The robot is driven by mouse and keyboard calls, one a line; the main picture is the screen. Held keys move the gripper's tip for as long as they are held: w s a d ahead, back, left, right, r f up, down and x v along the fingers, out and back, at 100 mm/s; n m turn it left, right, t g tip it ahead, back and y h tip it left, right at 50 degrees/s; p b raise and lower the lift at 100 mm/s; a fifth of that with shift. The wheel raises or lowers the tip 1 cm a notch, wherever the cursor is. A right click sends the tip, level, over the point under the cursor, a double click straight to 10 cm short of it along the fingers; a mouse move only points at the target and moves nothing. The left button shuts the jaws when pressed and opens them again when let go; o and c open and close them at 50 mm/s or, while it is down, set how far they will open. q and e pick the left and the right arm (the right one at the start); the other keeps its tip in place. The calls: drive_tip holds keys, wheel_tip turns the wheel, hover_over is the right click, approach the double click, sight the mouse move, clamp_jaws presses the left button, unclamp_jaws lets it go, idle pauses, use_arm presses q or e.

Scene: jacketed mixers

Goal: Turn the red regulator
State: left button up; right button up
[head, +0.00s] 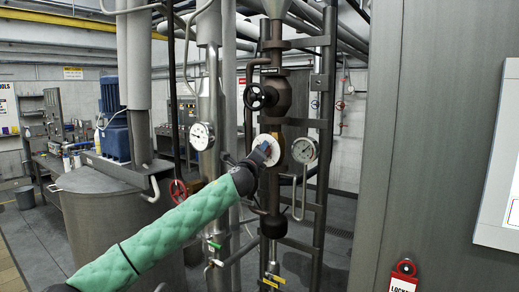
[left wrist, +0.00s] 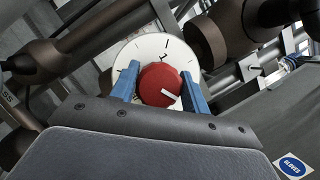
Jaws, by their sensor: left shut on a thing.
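The red regulator (left wrist: 158,85) is a round red knob with a white pointer mark, set in front of a white dial plate (left wrist: 157,47) with black tick marks. In the left wrist view my left gripper (left wrist: 165,84) has its two blue fingers on either side of the knob, shut on it. In the head view the white dial plate (head: 266,149) sits on the brown vertical pipe, and my left gripper (head: 262,150) reaches it from the lower left. The red knob is hidden there behind the gripper. My right gripper is not in view.
A black handwheel (head: 261,97) sits just above the dial plate. Round gauges flank it on the left (head: 202,136) and right (head: 304,150). A red handwheel (head: 178,191) is lower left. A large grey cabinet (head: 425,130) fills the right side.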

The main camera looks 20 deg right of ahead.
use_arm(q)
drive_tip(key=n+y, duration=0.1)
drive_tip(key=n, duration=0.2)
drive_tip(key=shift+r+n+p, duration=0.1)
drive_tip(key=shift+n+p, duration=0.2)
drive_tip(key=n+y, duration=0.1)
drive_tip(key=n, duration=0.1)
drive_tip(key=shift+n+g+y, duration=0.3)
drive_tip(key=shift+n+g, duration=0.1)
drive_tip(key=shift+n, duration=0.9)
drive_tip(key=shift+n+g+y, duration=0.4)
drive_tip(key=shift+n, duration=0.3)
drive_tip(key=shift+f+n+g+p, duration=0.15)
drive_tip(key=shift+n+g, duration=0.15)
drive_tip(key=shift+n, duration=0.35)
drive_tip(key=shift+f+n+g+p, duration=0.15)
drive_tip(key=shift+n+g, duration=0.15)
drive_tip(key=shift+n, duration=0.35)
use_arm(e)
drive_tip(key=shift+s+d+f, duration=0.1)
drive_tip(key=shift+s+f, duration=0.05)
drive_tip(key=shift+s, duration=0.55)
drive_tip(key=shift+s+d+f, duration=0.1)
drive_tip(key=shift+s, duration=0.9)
